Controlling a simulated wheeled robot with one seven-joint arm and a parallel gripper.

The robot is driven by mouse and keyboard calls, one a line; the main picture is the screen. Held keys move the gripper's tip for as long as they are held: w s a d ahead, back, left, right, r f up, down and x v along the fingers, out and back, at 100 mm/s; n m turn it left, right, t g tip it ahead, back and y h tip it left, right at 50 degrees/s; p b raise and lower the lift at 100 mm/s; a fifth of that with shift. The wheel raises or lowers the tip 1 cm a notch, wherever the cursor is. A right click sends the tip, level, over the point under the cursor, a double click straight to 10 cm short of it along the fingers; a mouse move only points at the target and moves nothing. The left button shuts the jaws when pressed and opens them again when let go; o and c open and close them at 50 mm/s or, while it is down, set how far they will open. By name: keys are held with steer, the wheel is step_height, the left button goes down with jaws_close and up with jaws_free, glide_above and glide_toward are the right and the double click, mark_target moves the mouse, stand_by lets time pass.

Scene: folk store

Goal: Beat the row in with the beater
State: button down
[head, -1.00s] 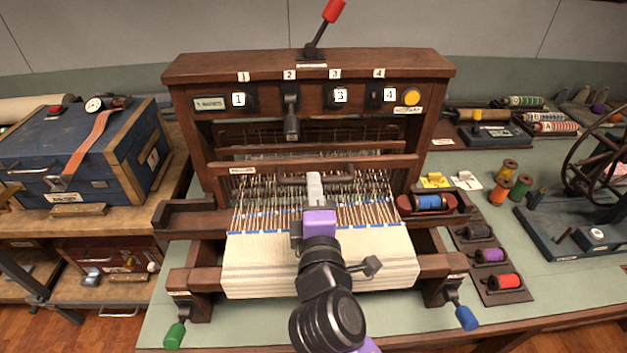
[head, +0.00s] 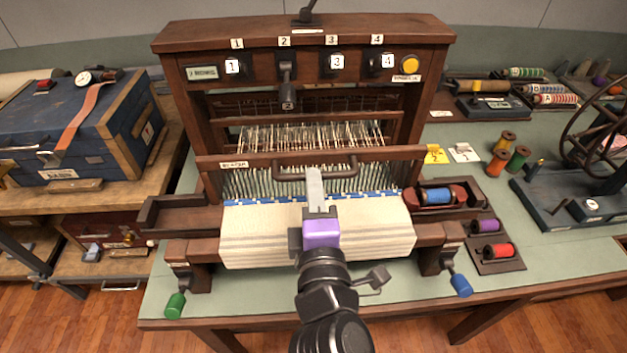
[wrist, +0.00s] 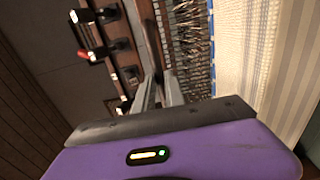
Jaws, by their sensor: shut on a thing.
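The loom (head: 300,33) stands on the table. Its beater (head: 222,163), a wooden bar with a label and a curved handle (head: 288,174), is drawn forward, with its reed against the edge of the cream cloth (head: 260,245). A blue and white row (head: 260,199) runs along that edge. My gripper (head: 315,180) is over the middle of the cloth with its fingers at the beater's handle, shut on it. In the wrist view the fingers (wrist: 160,92) reach to the wooden bar; the grip itself is partly hidden.
A shuttle with blue thread (head: 437,196) lies in the right-hand tray. Purple and red spools (head: 493,250) sit beside the loom. Green (head: 175,305) and blue (head: 461,285) crank handles stick out at the front. A blue chest (head: 60,125) stands left.

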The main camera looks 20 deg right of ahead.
steer(key=p+x, duration=0.2)
steer(key=x, duration=0.8)
stand_by(0.5)
steer(key=shift+w+f, duration=0.1)
steer(key=shift+f, duration=0.05)
steer(key=c, duration=1)
jaws_free()
steer(key=shift+v, duration=3.75)
steer(key=shift+s+a, duration=0.1)
steer(key=shift+s, duration=0.2)
